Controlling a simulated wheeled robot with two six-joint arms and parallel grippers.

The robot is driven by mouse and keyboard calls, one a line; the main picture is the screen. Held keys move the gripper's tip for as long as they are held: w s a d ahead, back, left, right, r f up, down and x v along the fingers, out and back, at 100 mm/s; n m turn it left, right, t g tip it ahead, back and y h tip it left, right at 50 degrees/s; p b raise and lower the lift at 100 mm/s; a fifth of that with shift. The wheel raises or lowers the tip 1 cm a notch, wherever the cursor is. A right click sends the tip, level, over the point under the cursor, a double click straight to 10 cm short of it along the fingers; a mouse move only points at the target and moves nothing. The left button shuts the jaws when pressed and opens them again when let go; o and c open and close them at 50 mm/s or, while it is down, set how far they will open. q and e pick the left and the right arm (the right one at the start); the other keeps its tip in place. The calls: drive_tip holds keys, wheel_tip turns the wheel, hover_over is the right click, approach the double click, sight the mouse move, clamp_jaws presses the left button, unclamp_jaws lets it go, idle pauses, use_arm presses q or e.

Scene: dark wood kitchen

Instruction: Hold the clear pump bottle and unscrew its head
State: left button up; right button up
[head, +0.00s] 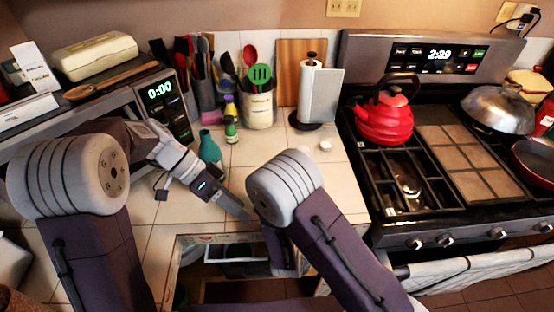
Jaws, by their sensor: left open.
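I cannot make out a clear pump bottle with certainty in the head view. A teal bottle (209,149) stands on the tiled counter behind my left gripper, its lower part hidden by my arm. My left gripper (238,209) is open over the counter, pointing down and right toward the open drawer, with nothing visible between its fingers. My right arm bends down over the drawer beside it; its gripper is hidden below the elbow.
An open drawer (190,253) is below the counter edge. A small green-and-yellow bottle (231,124), a utensil crock (258,108), a paper towel holder (319,95) and a small white round item (325,146) stand behind. A red kettle (384,118) sits on the stove at right.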

use_arm(q)
drive_tip(key=w+d+r+m+t+h, duration=0.35)
drive_tip(key=w+d+m+h, duration=0.3)
drive_tip(key=w+d, duration=0.4)
drive_tip(key=shift+n+g+h, duration=0.25)
drive_tip(key=shift+n, duration=0.1)
drive_tip(key=shift+w+r+x, duration=0.15)
drive_tip(key=shift+x, duration=1.45)
drive_tip(key=shift+w+r+x, duration=0.15)
drive_tip(key=shift+x, duration=1.5)
clamp_jaws()
unclamp_jaws()
drive_tip(key=shift+v, duration=3)
